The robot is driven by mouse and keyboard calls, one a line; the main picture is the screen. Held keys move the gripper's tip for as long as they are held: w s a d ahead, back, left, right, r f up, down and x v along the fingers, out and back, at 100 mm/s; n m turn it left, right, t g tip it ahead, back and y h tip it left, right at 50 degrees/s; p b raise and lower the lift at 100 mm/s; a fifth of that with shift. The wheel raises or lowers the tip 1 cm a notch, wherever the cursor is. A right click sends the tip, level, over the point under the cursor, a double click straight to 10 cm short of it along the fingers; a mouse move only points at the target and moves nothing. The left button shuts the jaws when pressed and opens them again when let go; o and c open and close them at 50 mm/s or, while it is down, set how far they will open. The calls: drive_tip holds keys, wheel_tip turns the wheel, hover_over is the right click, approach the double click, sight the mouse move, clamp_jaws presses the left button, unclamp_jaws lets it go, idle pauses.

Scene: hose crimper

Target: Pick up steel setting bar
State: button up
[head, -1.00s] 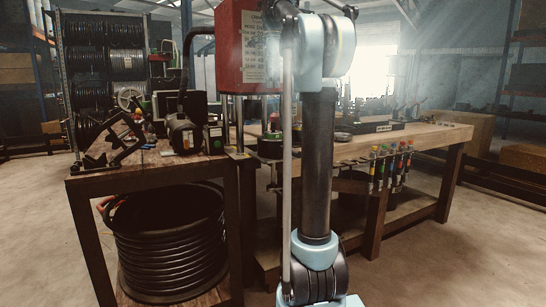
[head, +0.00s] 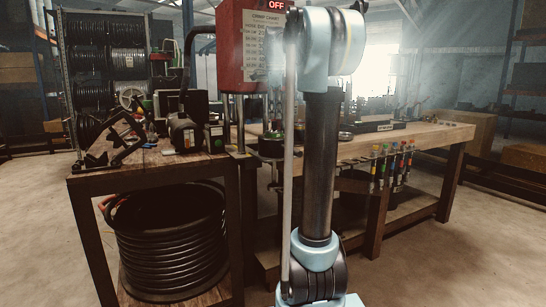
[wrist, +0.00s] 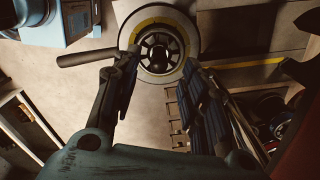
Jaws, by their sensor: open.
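In the wrist view a dark round rod (wrist: 85,59), which looks like the steel setting bar, lies nearly level at upper left. Its left end is free. Its right end reaches the left fingertip and a pale ring, and I cannot tell whether it touches either. My gripper (wrist: 160,66) is open, with one dark finger on each side of the ring's black hub and nothing seen between them. In the head view I cannot make out the bar or my gripper, as my own arm covers the middle.
The pale ring with a yellow band (wrist: 192,35) surrounds the hub. In the head view a red crimper housing (head: 228,50) with an OFF display stands behind my arm. A wooden bench (head: 430,137) stretches right. A cart (head: 150,172) holds a coiled hose (head: 170,255).

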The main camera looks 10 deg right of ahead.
sight(274, 123)
drive_tip(key=shift+f, duration=2.45)
clamp_jaws()
